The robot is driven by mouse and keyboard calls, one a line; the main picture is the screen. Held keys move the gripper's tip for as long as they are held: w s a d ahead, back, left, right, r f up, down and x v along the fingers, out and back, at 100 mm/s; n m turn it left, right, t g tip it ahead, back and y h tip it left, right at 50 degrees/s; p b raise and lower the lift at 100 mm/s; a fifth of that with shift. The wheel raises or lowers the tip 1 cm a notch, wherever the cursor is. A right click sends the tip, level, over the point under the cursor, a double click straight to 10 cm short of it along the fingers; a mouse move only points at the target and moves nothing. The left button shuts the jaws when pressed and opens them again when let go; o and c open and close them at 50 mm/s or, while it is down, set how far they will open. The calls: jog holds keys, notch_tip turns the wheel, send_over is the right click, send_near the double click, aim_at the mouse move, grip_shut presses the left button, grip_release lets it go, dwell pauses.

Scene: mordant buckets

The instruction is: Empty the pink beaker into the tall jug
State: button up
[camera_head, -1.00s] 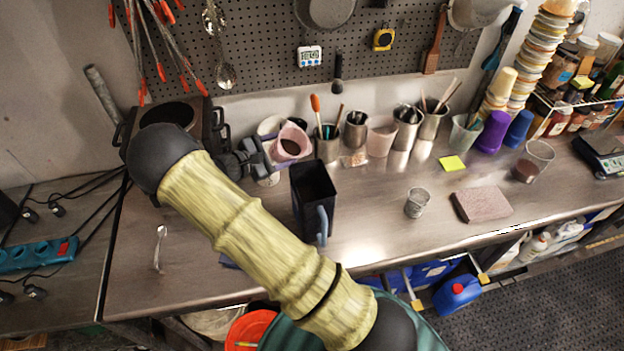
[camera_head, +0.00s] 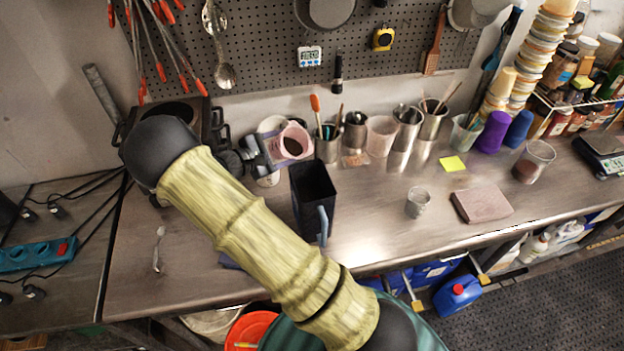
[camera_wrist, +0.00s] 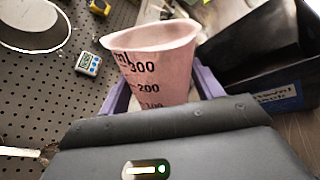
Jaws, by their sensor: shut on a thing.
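The pink beaker (camera_head: 296,131) is held by my gripper (camera_head: 268,153) above the back of the bench, behind and slightly left of the tall jug. Its mouth leans toward the right and the camera, and its inside looks dark. In the wrist view the beaker (camera_wrist: 158,70) shows dark volume marks and sits between the purple fingers of my gripper (camera_wrist: 160,92). The tall jug (camera_head: 315,205) is dark, square and upright, with a grey-blue handle at its front. It also shows in the wrist view (camera_wrist: 250,65), right of the beaker. Any liquid is hard to make out.
Metal tool pots (camera_head: 355,130) and a pale pink cup (camera_head: 381,136) stand along the back wall. A small clear cup (camera_head: 418,201) and a brown block (camera_head: 482,204) are to the right. A dark pot (camera_head: 172,112) is at the left.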

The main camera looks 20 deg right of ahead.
aim_at(286, 157)
jog(key=shift+f+m+y+b, duration=0.25)
jog(key=shift+m+y+b, duration=0.05)
jog(key=shift+m+b, duration=0.35)
dwell(0.5)
jog(key=shift+d+f+m+t+b, duration=0.15)
jog(key=shift+m+t+b, duration=0.2)
jog(key=shift+b, duration=0.2)
jog(key=shift+s, duration=0.1)
jog(key=shift+s+f+m+t+y+b, duration=0.2)
jog(key=shift+f+m+t+y+b, duration=0.25)
jog(key=shift+m+b, duration=0.8)
dwell(1.4)
jog(key=shift+s+d+r+m+t+b, duration=0.15)
jog(key=shift+s+d+r+m+b, duration=0.15)
jog(key=shift+b, duration=0.3)
jog(key=shift+s+d+r+m+t+b, duration=0.15)
jog(key=shift+s+b, duration=0.25)
jog(key=shift+b, duration=0.2)
dwell(0.5)
jog(key=shift+s+f+m+y+b, duration=0.1)
jog(key=shift+f+m+y+b, duration=0.2)
jog(key=shift+b, duration=1.45)
jog(key=shift+s+b, duration=0.1)
jog(key=shift+b, duration=0.45)
